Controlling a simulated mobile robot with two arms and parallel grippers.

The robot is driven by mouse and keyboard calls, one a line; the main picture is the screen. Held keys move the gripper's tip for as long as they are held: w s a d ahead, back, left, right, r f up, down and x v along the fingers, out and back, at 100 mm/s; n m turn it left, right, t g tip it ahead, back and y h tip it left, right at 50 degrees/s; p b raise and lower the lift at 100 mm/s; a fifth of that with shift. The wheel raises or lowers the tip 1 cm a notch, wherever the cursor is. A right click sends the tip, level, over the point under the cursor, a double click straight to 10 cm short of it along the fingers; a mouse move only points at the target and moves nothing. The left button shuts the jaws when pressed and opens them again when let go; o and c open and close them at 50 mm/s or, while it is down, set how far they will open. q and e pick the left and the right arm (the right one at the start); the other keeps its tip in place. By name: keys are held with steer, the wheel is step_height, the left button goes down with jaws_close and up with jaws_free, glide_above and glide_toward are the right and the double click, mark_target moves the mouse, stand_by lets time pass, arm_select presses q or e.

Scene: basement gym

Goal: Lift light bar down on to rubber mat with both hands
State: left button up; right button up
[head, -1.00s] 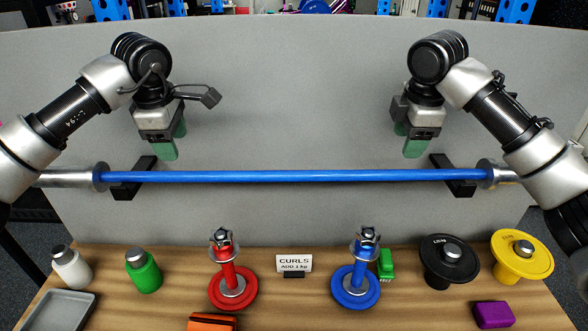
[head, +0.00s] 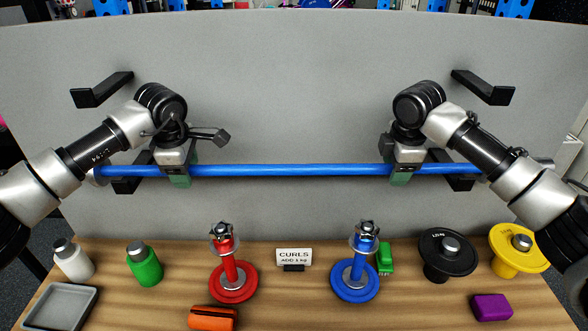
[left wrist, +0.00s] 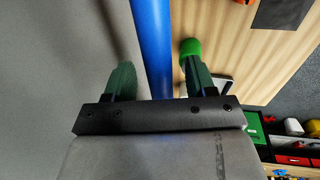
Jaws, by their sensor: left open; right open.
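The light bar (head: 290,170) is a long blue bar with silver ends, lying level on two black lower brackets (head: 127,186) on the grey panel. My left gripper (head: 179,180) is open at the bar's left part. In the left wrist view the bar (left wrist: 152,45) runs between its two green fingers (left wrist: 160,82), with gaps on both sides. My right gripper (head: 402,178) is open at the bar's right part; its far finger is hidden. A dark flat patch (left wrist: 283,12) on the wooden top in the left wrist view may be the rubber mat; I cannot tell.
Two empty upper brackets (head: 102,90) stick out above. On the wooden table (head: 120,310) below stand a red weight stand (head: 232,285), a blue one (head: 355,285), a CURLS sign (head: 294,257), black (head: 446,252) and yellow weights (head: 517,250), bottles (head: 144,265) and a grey tray (head: 60,305).

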arm_select(q)
steer(key=shift+w+f, duration=0.1)
steer(key=shift+f, duration=0.3)
arm_select(e)
steer(key=shift+w+f, duration=0.1)
steer(key=shift+f, duration=0.3)
arm_select(q)
jaws_close()
arm_select(e)
jaws_close()
stand_by(0.6)
